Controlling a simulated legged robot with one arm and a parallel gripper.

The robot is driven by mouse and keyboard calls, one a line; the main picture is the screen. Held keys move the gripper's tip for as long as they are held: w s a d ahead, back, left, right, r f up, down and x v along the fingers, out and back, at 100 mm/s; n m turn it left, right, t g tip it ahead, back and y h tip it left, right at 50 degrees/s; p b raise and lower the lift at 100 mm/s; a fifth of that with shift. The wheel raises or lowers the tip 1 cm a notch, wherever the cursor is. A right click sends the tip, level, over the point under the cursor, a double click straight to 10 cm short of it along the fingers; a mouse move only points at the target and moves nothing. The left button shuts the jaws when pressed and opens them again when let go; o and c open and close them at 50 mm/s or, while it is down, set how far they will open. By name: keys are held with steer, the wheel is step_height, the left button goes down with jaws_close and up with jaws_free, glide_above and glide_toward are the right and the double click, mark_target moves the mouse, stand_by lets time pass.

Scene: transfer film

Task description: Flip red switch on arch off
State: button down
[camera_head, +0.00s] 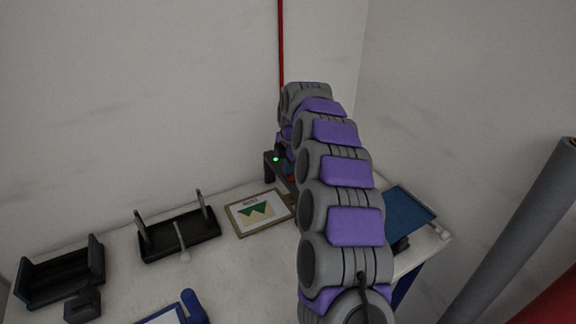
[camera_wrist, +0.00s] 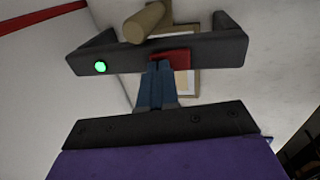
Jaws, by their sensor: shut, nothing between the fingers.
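The dark arch (camera_wrist: 215,50) spans the wrist view, with a lit green light (camera_wrist: 100,67) at its left. The red switch (camera_wrist: 178,58) sits in the middle of the arch's face. My gripper (camera_wrist: 158,66) is shut and empty, its blue fingertips right at the red switch and overlapping its left part. I cannot tell if they touch it. In the head view my arm covers most of the arch (camera_head: 269,165); its green light (camera_head: 276,159) and a bit of red show at the arm's left edge.
A framed picture (camera_head: 235,212) lies on the white table (camera_head: 230,265) left of my arm. Black holders (camera_head: 150,255) stand further left. A blue panel (camera_head: 408,212) lies right of my arm. A tan cylinder (camera_wrist: 145,22) shows beyond the arch. A wall rises behind the table.

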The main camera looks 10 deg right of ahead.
steer(key=shift+p, duration=0.9)
steer(key=shift+w+f, duration=0.15)
steer(key=shift+s, duration=0.25)
steer(key=shift+s+d, duration=0.3)
steer(key=shift+s, duration=0.25)
steer(key=shift+r, duration=0.2)
